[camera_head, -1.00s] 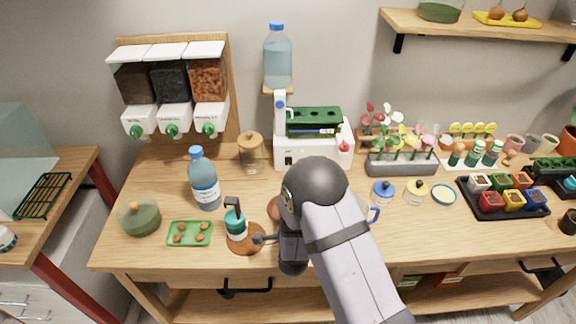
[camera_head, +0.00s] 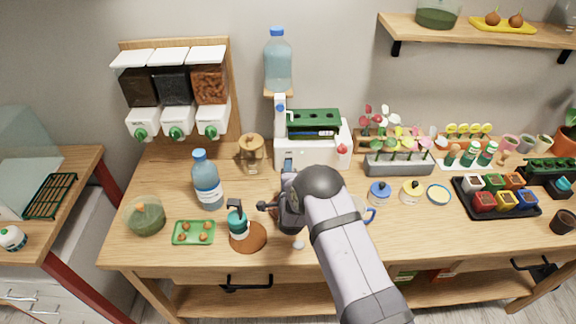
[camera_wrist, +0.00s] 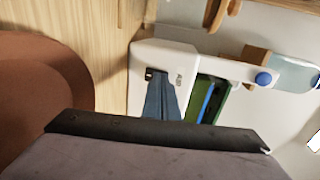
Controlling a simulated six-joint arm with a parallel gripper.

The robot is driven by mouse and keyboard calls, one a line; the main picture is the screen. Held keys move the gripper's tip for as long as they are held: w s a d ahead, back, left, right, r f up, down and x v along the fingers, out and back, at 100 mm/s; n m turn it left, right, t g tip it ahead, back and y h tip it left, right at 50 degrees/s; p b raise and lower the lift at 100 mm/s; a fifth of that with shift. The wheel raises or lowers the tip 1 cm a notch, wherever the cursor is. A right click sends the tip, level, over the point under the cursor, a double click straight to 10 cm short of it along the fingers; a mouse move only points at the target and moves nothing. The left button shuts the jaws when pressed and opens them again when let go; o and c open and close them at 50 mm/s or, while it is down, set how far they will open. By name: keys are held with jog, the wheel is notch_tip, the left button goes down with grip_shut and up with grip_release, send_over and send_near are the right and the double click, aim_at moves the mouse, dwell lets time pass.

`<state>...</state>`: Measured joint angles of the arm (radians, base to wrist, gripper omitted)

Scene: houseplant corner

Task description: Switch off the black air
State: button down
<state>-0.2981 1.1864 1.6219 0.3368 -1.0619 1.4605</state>
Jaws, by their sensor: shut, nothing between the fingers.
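A white machine (camera_head: 335,156) stands against the wall, with a green-topped rack on it. Its white front (camera_wrist: 150,58) fills the middle of the wrist view, with a small black switch (camera_wrist: 149,74) and a short dark label too small to read. My gripper (camera_wrist: 158,76) is shut and empty. Its blue-grey fingers reach to the machine's front, with their tips right beside the switch and covering part of it. I cannot tell whether they touch it. In the head view my gripper (camera_head: 288,164) is at the machine's lower left front, and my arm hides much around it.
A blue-capped bottle (camera_head: 277,62) stands above the machine's left end. A teal pump bottle (camera_head: 238,223) and a large water bottle (camera_head: 207,182) stand farther left. A flower planter (camera_head: 400,165) is to the right.

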jog(key=shift+w, duration=0.15)
dwell(0.3)
jog(key=shift+w+b, duration=0.15)
jog(key=shift+b, duration=0.45)
jog(key=shift+w+r, duration=0.1)
jog(key=shift+s+r+p, duration=0.2)
jog(key=shift+s+p, duration=0.15)
jog(key=shift+s, duration=0.45)
jog(key=s+r+b, duration=0.2)
jog(key=s+r, duration=0.2)
jog(key=s, duration=0.7)
jog(key=shift+s+r+b, duration=0.15)
jog(key=shift+s+b, duration=0.1)
jog(key=shift+b, duration=0.15)
